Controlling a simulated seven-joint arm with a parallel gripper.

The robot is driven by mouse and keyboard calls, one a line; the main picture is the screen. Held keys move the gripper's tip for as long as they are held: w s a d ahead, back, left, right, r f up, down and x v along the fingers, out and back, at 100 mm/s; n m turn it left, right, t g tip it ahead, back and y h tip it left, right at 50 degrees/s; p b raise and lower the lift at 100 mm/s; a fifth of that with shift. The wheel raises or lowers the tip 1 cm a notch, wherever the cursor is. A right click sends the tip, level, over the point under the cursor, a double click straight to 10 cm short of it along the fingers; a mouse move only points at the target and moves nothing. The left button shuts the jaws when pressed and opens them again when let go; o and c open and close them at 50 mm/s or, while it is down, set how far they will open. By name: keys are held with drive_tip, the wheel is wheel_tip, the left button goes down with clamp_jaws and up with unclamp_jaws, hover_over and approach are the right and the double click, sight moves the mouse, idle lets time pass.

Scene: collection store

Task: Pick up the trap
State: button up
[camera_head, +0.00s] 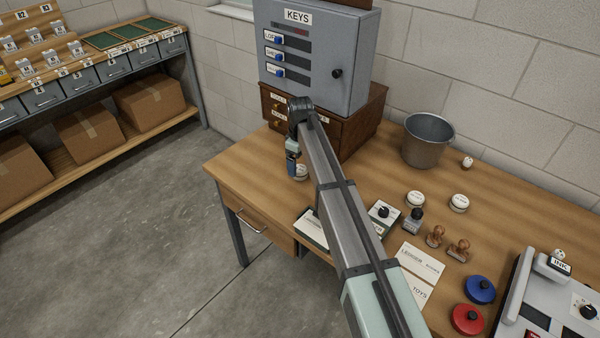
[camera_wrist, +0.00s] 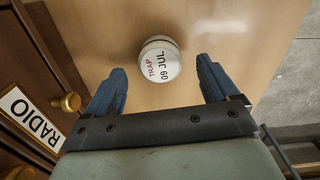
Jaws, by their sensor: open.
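The trap (camera_wrist: 159,62) is a small round white tin with a lid marked "TRAP" and "09 JUL". It stands on the wooden desk (camera_wrist: 215,22), near the drawer cabinet. In the head view the trap (camera_head: 301,173) shows partly, beside my gripper (camera_head: 292,165) and partly hidden by it. In the wrist view my gripper (camera_wrist: 160,85) is open, with its two blue fingers apart. The trap lies ahead of and between the fingertips, with a gap on each side. No contact shows.
A drawer cabinet with a "RADIO" label (camera_wrist: 32,118) and brass knob (camera_wrist: 70,101) stands close on the left in the wrist view. The grey key box (camera_head: 320,55) sits on it. Other white tins (camera_head: 459,202), a bucket (camera_head: 427,141) and stamps (camera_head: 458,250) stand further right.

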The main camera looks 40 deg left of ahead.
wheel_tip(320, 180, down, 2)
drive_tip(key=shift+f, duration=0.15)
drive_tip(key=c, duration=1.1)
drive_tip(key=shift+c, duration=0.2)
